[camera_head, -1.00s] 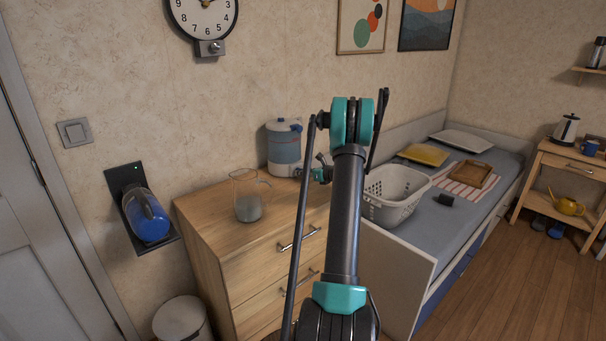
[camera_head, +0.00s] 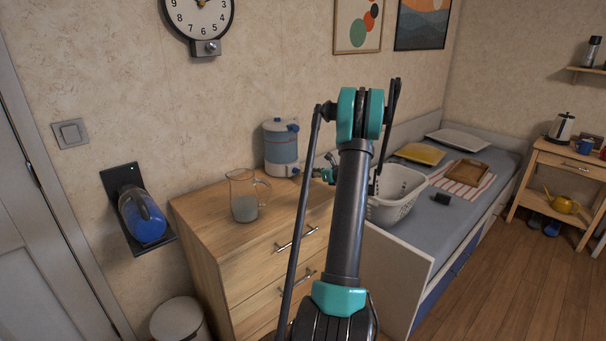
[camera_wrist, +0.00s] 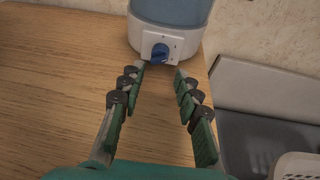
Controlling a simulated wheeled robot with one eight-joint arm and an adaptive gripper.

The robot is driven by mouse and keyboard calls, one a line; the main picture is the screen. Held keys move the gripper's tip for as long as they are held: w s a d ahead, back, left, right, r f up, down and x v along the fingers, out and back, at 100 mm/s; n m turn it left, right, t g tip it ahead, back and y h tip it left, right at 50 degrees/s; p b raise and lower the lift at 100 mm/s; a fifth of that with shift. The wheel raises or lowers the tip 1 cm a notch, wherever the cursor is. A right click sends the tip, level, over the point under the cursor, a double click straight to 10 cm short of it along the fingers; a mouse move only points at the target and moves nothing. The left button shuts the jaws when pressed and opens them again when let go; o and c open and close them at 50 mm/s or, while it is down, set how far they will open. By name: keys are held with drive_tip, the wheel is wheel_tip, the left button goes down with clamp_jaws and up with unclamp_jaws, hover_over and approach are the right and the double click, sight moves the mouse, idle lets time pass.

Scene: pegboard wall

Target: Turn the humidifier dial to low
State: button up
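The humidifier (camera_head: 281,147) is a white and blue-grey cylinder standing at the back right of the wooden dresser top. Its blue dial (camera_wrist: 160,52) is on the white base, seen near the top middle of the wrist view. My gripper (camera_wrist: 161,68) is open, with its two fingers spread and their tips just short of the dial, one to each side. Nothing is between the fingers. In the head view my gripper (camera_head: 318,175) is small and partly hidden by my arm, just right of the humidifier. The dial's setting marks are too small to read.
A glass jug (camera_head: 245,196) stands on the dresser (camera_head: 222,236), left of the humidifier. A white basket (camera_head: 397,194) sits on the bed at right. The wall (camera_head: 120,80) is close behind the humidifier. The dresser top in front of it is clear.

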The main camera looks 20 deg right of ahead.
drive_tip(key=v, duration=0.5)
drive_tip(key=shift+s+d, duration=0.1)
drive_tip(key=shift+s, duration=0.05)
idle(0.3)
